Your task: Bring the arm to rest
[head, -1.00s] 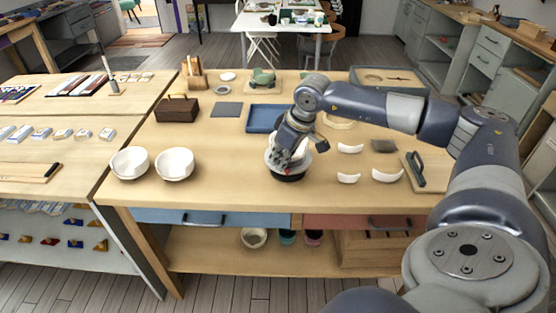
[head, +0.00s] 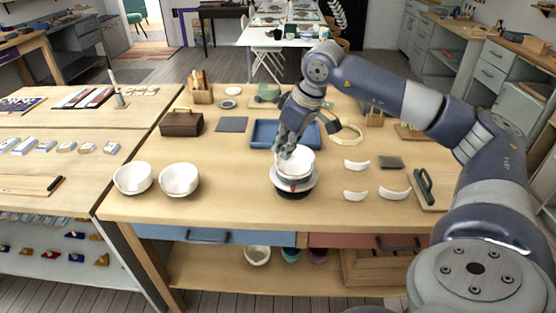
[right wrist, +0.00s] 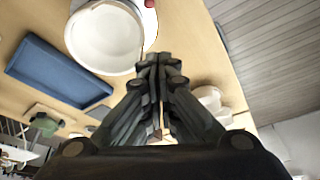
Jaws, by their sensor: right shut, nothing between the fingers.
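My right gripper (head: 286,146) is over the wooden table (head: 230,208), just above and behind a white bowl (head: 296,160). The bowl sits on a round dark-based stand (head: 293,189). In the right wrist view my right gripper (right wrist: 158,62) has its fingers together and empty, and the white bowl (right wrist: 105,38) lies just beyond the tips. Whether the fingers touch the bowl's rim is hard to tell. My left gripper is in neither current view.
Two white bowls (head: 133,179) stand at the table's left. A blue tray (head: 262,133) lies behind the stand. Several curved white shards (head: 355,194) and a dark-handled board (head: 424,187) are at the right. A brown box (head: 181,123) stands back left.

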